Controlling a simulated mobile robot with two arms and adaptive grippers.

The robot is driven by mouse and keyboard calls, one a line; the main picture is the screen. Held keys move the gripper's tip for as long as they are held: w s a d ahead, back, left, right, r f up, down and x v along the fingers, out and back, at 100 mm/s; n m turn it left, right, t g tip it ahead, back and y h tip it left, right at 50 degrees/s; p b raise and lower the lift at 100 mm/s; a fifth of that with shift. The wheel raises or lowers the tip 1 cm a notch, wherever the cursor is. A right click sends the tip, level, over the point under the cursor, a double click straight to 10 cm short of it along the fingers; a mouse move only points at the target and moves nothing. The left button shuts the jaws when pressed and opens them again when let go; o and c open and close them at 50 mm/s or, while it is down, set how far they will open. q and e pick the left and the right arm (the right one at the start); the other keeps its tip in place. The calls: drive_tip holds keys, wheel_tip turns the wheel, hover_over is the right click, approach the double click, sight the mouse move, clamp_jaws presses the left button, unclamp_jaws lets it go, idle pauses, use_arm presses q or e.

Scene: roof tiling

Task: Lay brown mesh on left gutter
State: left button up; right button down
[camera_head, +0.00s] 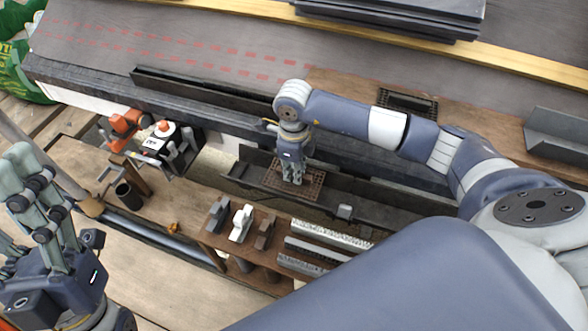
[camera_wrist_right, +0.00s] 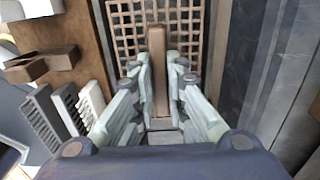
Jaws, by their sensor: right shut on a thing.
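The brown mesh (camera_head: 312,190) is a square grid with an upright brown handle (camera_wrist_right: 158,75), seen in the right wrist view. My right gripper (camera_head: 292,180) points down over it with its fingers shut on that handle; they also show in the wrist view (camera_wrist_right: 160,95). The mesh is at the left part of the dark gutter (camera_head: 248,181). I cannot tell whether it rests on the gutter or is held just above it. My left gripper (camera_head: 62,215) is at the lower left, fingers spread and empty, far from the mesh.
A wooden shelf with small blocks (camera_head: 241,224) and ribbed strips (camera_head: 318,242) stands in front of the gutter. A dark mesh (camera_head: 408,101) lies on the brown board behind. An orange and black tool (camera_head: 165,140) is at the left. Dark sheets (camera_head: 400,12) are stacked at the back.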

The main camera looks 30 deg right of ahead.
idle(0.8)
drive_tip(key=c, duration=1.5)
unclamp_jaws()
drive_tip(key=shift+c, duration=0.2)
drive_tip(key=shift+o, duration=0.6)
drive_tip(key=o, duration=0.3)
